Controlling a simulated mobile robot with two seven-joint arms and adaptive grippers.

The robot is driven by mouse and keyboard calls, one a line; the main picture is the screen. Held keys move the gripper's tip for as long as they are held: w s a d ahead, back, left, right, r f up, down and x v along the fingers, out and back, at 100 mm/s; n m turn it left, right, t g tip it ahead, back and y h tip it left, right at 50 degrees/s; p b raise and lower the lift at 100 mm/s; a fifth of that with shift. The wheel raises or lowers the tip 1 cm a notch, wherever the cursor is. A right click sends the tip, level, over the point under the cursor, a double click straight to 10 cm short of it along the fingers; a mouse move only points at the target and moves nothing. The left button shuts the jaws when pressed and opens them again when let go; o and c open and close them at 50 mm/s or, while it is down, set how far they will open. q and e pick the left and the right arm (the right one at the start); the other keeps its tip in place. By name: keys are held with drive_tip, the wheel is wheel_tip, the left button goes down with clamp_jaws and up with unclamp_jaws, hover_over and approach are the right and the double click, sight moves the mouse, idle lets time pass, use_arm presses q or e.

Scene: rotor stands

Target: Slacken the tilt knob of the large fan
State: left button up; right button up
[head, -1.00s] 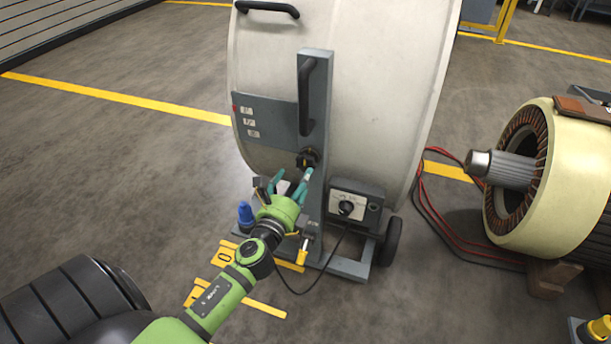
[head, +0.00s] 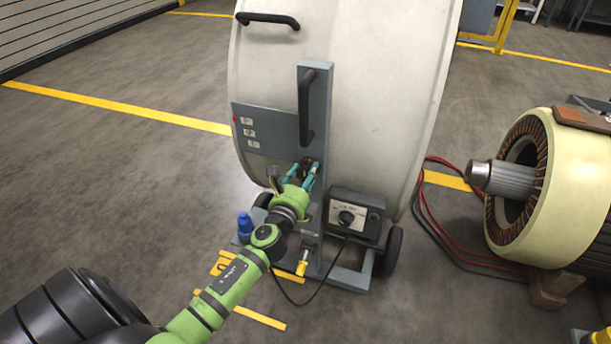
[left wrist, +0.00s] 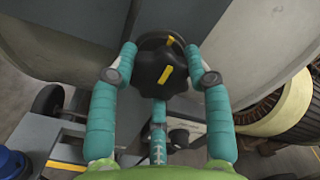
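The large fan (head: 350,90) is a big pale drum on a grey wheeled stand. Its tilt knob (head: 306,164) is black and sits low on the grey upright (head: 318,110). In the left wrist view the knob (left wrist: 160,68) is lobed with a yellow mark, and another yellow mark shows just behind it. My left gripper (head: 301,171) has teal fingers. In the left wrist view its fingertips (left wrist: 160,62) bend in against both sides of the knob, and a third finger meets it from below. The gripper looks shut on the knob. My right gripper is not in view.
A control box (head: 354,216) with a dial and cable is right of the upright. A blue item (head: 245,224) and a yellow-handled item (head: 302,262) are at the stand's base. A large wound stator (head: 560,200) lies at right. Floor at left is clear.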

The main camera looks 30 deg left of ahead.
use_arm(q)
drive_tip(key=shift+d+n, duration=0.1)
drive_tip(key=shift+n, duration=0.3)
drive_tip(key=n, duration=0.4)
drive_tip(key=shift+n, duration=0.4)
drive_tip(key=shift+n+p, duration=0.3)
drive_tip(key=shift+n, duration=0.6)
drive_tip(key=shift+d+n, duration=0.1)
drive_tip(key=shift+n, duration=0.4)
drive_tip(key=n+p, duration=0.1)
drive_tip(key=n, duration=0.2)
drive_tip(key=shift+r+n, duration=0.15)
drive_tip(key=shift+n, duration=0.15)
drive_tip(key=n+p, duration=0.2)
drive_tip(key=n, duration=0.2)
drive_tip(key=shift+w+r, duration=0.1)
drive_tip(key=shift+n+p, duration=0.85)
drive_tip(key=shift+n, duration=0.75)
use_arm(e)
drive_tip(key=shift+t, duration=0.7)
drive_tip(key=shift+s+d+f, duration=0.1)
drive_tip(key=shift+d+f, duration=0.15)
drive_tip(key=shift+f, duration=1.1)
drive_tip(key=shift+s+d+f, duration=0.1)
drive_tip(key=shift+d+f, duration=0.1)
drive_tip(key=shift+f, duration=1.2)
